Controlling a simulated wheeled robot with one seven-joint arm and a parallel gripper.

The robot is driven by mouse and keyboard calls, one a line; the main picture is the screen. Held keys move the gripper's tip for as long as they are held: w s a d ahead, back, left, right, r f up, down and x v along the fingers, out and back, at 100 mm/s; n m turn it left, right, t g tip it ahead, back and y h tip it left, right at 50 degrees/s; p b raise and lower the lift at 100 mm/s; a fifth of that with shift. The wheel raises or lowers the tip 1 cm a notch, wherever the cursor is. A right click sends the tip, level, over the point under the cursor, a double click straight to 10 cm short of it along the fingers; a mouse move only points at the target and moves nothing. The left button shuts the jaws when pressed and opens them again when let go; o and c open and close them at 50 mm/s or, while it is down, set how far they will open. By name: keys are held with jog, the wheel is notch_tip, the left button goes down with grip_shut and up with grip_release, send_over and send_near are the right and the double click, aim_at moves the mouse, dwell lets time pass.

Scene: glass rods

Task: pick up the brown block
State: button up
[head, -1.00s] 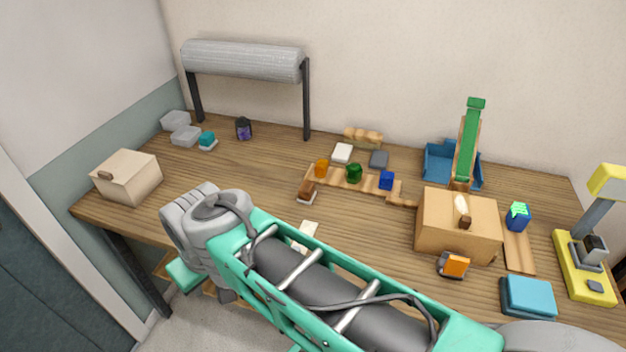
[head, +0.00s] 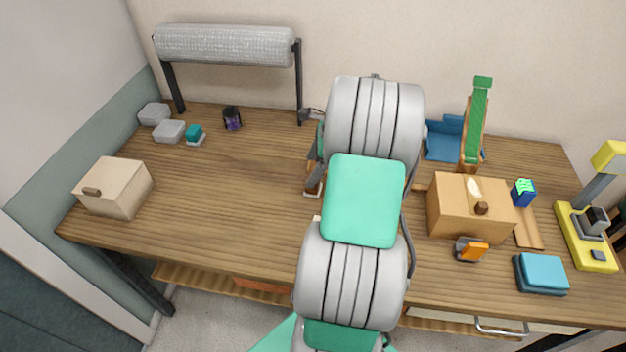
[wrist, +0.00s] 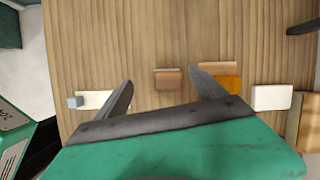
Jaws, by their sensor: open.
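The brown block (wrist: 168,80) lies on the wooden table in the wrist view, between the two dark fingers of my gripper (wrist: 160,76). The gripper is open, and nothing is held. The block seems apart from both fingers; its height below them is hard to tell.
An orange block (wrist: 229,83) lies right of the right finger, with a white block (wrist: 272,97) farther right. A white piece (wrist: 100,99) lies by the left finger.

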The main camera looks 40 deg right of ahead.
aim_at(314, 192)
jog(key=f, duration=0.3)
jog(key=f+m+p, duration=0.1)
jog(key=f, duration=0.1)
jog(key=w+d+f+m+p, duration=0.1)
jog(key=f, duration=0.2)
jog(key=shift+w+f, duration=0.1)
jog(key=shift+f, duration=0.2)
jog(key=shift+c, duration=0.6)
jog(key=c, duration=1.5)
